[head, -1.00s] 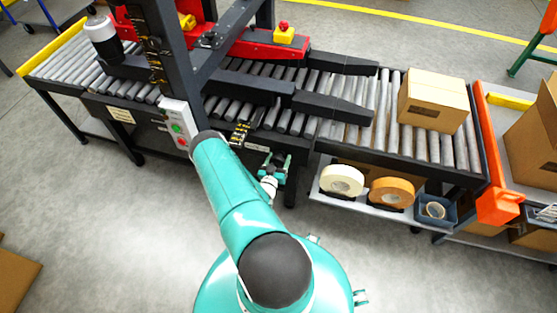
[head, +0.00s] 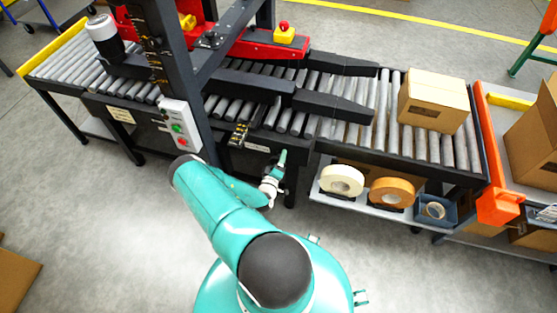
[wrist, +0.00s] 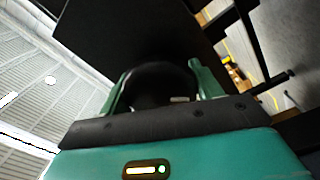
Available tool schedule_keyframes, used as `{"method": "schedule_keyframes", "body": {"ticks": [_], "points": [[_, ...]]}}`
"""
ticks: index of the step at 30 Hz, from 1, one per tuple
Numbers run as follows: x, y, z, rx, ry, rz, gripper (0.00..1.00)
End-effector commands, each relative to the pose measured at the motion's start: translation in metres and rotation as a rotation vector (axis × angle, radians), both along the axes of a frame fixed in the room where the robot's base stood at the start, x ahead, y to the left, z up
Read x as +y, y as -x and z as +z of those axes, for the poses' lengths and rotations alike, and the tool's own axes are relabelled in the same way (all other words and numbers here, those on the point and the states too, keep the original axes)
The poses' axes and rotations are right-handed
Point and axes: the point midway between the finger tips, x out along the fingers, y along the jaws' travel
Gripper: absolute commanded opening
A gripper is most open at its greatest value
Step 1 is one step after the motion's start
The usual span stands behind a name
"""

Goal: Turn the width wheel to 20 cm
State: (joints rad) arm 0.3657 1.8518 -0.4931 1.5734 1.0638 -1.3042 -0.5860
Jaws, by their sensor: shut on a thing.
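My gripper (head: 281,158) is at the near side of the conveyor frame, below the roller edge. In the wrist view my gripper (wrist: 160,85) has its two teal fingers on either side of a dark, rounded part (wrist: 158,76) and is shut on it. This part looks like the width wheel or its knob; its full shape is hidden. In the head view the wheel cannot be made out behind my gripper. A small dark plate with yellow marks (head: 239,134) sits on the frame left of my gripper; its reading is too small to tell.
A control box (head: 179,125) with green and red buttons is on the post to the left. Tape rolls (head: 342,180) lie on a low shelf right of my gripper. A cardboard box (head: 434,100) stands on the rollers.

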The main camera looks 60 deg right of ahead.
Motion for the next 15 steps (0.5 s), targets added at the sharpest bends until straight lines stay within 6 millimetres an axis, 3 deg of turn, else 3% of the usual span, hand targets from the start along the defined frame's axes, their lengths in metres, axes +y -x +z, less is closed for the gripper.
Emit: {"method": "schedule_keyframes", "body": {"ticks": [15], "points": [[-0.0011, 0.0008, 0.0009, 0.134, 0.023, -0.002, 0.42]]}}
